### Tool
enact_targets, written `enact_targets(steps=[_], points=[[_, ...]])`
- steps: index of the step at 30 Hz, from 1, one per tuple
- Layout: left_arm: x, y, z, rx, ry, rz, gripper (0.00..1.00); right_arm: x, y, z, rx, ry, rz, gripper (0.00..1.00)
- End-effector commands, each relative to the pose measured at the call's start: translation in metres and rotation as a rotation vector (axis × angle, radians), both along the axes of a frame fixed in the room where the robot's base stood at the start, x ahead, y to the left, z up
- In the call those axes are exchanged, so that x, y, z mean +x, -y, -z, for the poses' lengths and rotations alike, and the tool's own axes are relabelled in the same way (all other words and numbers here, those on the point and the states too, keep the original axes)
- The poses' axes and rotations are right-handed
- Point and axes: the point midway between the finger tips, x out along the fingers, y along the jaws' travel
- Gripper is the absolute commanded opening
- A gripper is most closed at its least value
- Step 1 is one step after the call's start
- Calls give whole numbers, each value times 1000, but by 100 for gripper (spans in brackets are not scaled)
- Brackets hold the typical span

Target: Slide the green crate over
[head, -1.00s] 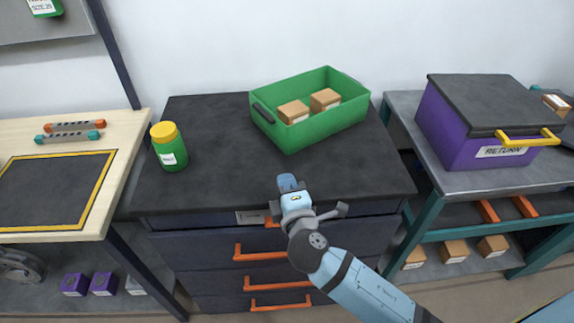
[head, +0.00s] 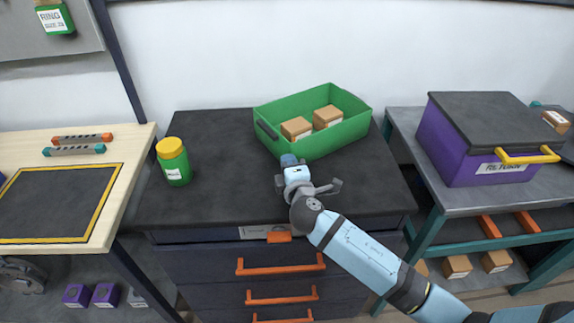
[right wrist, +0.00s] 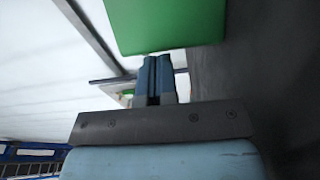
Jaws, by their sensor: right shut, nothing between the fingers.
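The green crate (head: 338,138) stands on the dark top of the drawer cabinet, towards the back right, with two small cardboard boxes (head: 297,128) inside. It has a dark handle on its left end. In the right wrist view the crate (right wrist: 165,22) fills the top middle. My right gripper (head: 289,160) is shut and empty, low over the cabinet top, just in front of the crate's near left corner. In the right wrist view its fingers (right wrist: 154,80) are together beside the crate's lower edge; I cannot tell whether they touch it. My left gripper is not in view.
A green jar with a yellow lid (head: 173,162) stands on the cabinet top (head: 222,185) at the left. The top between jar and crate is clear. A purple bin (head: 480,140) sits on the right-hand bench. A wooden table (head: 125,190) is at the left.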

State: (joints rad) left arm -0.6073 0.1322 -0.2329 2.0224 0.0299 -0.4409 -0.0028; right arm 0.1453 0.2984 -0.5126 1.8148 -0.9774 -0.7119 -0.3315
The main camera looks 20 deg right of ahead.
Motion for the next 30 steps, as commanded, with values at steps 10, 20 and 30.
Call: enact_targets(steps=[10, 20, 30], points=[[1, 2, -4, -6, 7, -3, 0, 18, 23, 0, -1, 1, 4, 0], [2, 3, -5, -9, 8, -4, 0, 34, 44, 0, -1, 0, 1, 0], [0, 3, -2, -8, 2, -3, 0, 34, 43, 0, 0, 0, 0, 0]])
